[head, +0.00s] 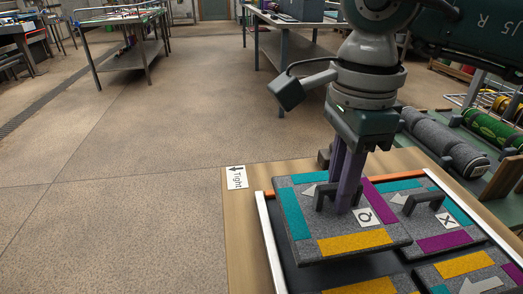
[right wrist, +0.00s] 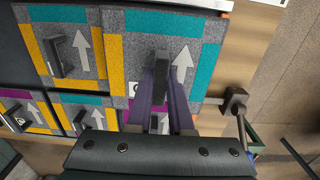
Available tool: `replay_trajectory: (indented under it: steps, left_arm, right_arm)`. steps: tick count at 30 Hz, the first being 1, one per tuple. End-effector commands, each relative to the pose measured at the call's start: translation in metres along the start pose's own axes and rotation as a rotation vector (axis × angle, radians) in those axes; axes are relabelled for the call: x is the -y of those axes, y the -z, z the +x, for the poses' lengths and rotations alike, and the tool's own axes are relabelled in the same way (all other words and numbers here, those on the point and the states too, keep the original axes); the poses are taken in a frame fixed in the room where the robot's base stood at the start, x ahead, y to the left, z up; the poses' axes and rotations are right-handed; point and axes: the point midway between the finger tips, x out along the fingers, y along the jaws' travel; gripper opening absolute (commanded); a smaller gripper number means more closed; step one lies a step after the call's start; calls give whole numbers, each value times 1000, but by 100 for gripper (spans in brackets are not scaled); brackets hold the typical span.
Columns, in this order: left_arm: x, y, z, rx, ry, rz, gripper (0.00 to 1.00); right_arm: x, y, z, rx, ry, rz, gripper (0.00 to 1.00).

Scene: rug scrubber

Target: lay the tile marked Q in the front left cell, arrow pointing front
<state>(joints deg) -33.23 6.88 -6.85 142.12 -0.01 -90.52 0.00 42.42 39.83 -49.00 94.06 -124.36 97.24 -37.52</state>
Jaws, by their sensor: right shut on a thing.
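The tile marked Q (head: 331,242) is grey carpet with teal, yellow and purple edge strips. My right gripper (head: 346,205) is shut on its dark handle, and this shows in the right wrist view (right wrist: 160,100) too. The tile is roughly level over the back left of the dark tray (head: 286,277) and seems slightly above it. Its white arrow (head: 310,190) points left in the head view and up in the right wrist view. A bare dark area (right wrist: 18,50) of the tray shows at the upper left of the right wrist view. My left gripper is not visible.
The tile marked X (head: 425,220) lies right of Q. More handled tiles lie toward the front (head: 470,268) (right wrist: 60,50). White rails (head: 267,240) flank the tray and an orange rail (head: 262,193) runs behind.

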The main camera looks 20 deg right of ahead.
Motion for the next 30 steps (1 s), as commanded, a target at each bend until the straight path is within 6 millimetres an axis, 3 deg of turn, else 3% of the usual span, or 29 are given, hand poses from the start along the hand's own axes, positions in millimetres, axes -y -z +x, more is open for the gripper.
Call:
replay_trajectory:
  steps: [11, 22, 23, 30]
  left_arm:
    - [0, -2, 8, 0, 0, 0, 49]
    - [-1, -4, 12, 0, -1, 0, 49]
    - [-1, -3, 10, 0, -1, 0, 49]
    - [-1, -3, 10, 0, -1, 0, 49]
  right_arm:
    - [-1, 0, 45, 0, -3, -1, 0]
    - [0, 0, 50, 0, 1, -1, 0]
    - [0, 0, 48, 0, 0, -1, 22]
    - [0, 0, 48, 0, 0, -1, 49]
